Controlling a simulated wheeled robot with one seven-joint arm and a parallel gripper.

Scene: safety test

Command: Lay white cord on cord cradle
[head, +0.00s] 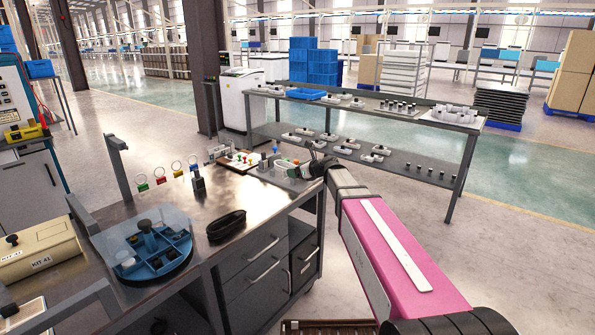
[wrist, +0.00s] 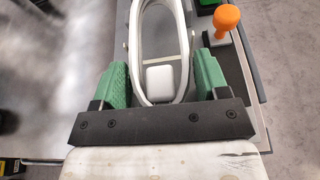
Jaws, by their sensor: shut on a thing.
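In the wrist view my gripper (wrist: 161,62) points at the bench top, its two green fingers on either side of a white cord (wrist: 187,50). The cord is a long oval loop held between the fingers. Inside the loop a small white block (wrist: 160,79) shows; I cannot tell whether it belongs to the cord or to the cord cradle. In the head view my gripper (head: 309,168) is over the far right end of the bench, where the cord is small. I cannot make out the cord cradle for certain.
An orange knob (wrist: 227,17) stands just right of the cord in the wrist view. The steel bench (head: 262,218) carries a black coiled cable (head: 226,225), a blue round tray (head: 158,262) and coloured ring tags at its back edge. The bench middle is fairly clear.

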